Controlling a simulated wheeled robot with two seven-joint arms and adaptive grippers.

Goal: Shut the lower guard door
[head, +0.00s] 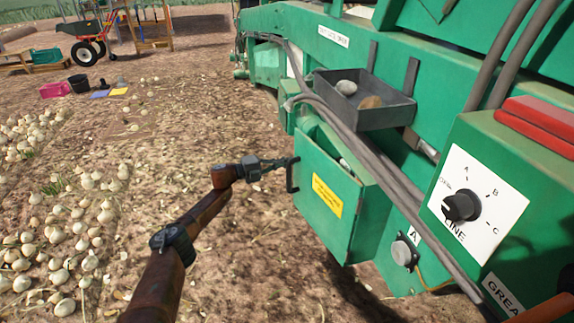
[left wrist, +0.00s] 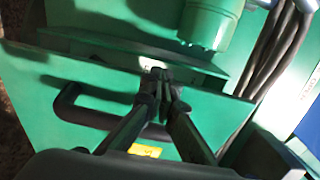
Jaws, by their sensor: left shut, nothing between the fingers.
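The lower guard door (head: 318,196) is a green panel with a yellow label (head: 327,195) and a black handle (head: 292,176) on its outer side. It stands out from the green machine, with a gap behind its top edge where something pale shows. In the left wrist view the door (left wrist: 205,112) fills the middle, with its black handle (left wrist: 75,108) to the left of the fingers. My left gripper (head: 291,161) is shut and empty at the top of the handle. The fingertips (left wrist: 163,80) are beside it; I cannot tell if they touch. My right gripper is out of view.
A grey tray (head: 392,115) with a few rounded objects juts out above the door. Grey cables (head: 372,150) run past it. A dial panel (head: 478,190) and a round button (head: 402,253) are to the right. Open soil lies to the left, with onions scattered.

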